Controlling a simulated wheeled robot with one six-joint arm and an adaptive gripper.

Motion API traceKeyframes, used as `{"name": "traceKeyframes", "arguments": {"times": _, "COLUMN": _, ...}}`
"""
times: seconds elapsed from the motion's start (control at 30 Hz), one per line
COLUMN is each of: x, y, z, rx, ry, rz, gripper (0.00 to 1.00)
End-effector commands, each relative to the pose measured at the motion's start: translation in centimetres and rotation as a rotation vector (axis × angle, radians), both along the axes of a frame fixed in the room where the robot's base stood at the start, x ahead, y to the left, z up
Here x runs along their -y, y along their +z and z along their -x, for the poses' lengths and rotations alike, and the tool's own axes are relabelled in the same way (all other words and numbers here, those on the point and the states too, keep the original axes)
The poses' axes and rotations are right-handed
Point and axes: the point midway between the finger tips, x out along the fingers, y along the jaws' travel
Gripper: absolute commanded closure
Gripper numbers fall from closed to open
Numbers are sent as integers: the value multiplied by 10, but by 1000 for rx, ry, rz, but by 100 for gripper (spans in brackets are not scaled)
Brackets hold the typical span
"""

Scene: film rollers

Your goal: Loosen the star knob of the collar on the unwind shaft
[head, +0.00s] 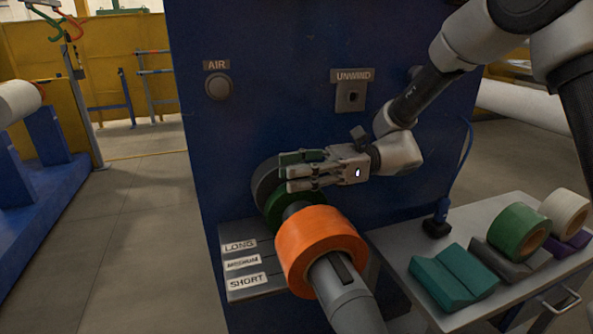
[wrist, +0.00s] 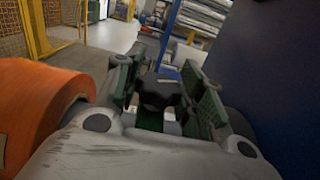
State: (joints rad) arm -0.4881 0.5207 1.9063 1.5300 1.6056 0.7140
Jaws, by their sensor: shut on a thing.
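The unwind shaft (head: 345,295) sticks out from the blue machine panel and carries a wide orange roll (head: 320,245). Behind the roll is a green collar (head: 278,208), in front of a dark grey disc (head: 264,180). My gripper (head: 287,172) reaches in from the right, just above the collar, with its green-padded fingers pointing left. In the wrist view the dark star knob (wrist: 160,92) sits between the two pads, and the gripper is shut on it. In the head view the fingers hide the knob. The orange roll (wrist: 35,110) is close on the left in the wrist view.
The blue panel (head: 300,90) stands right behind my gripper, with AIR (head: 218,87) and UNWIND (head: 351,97) controls. LONG, MEDIUM and SHORT labels (head: 243,263) are at lower left. A side table (head: 480,225) holds green (head: 518,232) and white rolls and cradle blocks.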

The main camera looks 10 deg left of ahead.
Motion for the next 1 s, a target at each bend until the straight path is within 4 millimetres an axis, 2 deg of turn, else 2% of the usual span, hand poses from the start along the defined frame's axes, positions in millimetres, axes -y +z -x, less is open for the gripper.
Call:
{"name": "traceKeyframes", "arguments": {"times": 0.3, "x": 0, "y": 0, "z": 0, "rx": 1, "ry": 92, "rz": -1, "gripper": 85}}
{"name": "traceKeyframes", "arguments": {"times": 0.7, "x": 0, "y": 0, "z": 0, "rx": 0, "ry": 100, "rz": -1, "gripper": 85}}
{"name": "traceKeyframes", "arguments": {"times": 0.73, "x": 0, "y": 0, "z": 0, "rx": 0, "ry": 100, "rz": -1, "gripper": 59}}
{"name": "traceKeyframes", "arguments": {"times": 0.83, "x": 0, "y": 0, "z": 0, "rx": 0, "ry": 100, "rz": -1, "gripper": 41}}
{"name": "traceKeyframes", "arguments": {"times": 0.87, "x": 0, "y": 0, "z": 0, "rx": 1, "ry": 100, "rz": -1, "gripper": 38}}
{"name": "traceKeyframes", "arguments": {"times": 1.0, "x": 0, "y": 0, "z": 0, "rx": 0, "ry": 100, "rz": 0, "gripper": 38}}
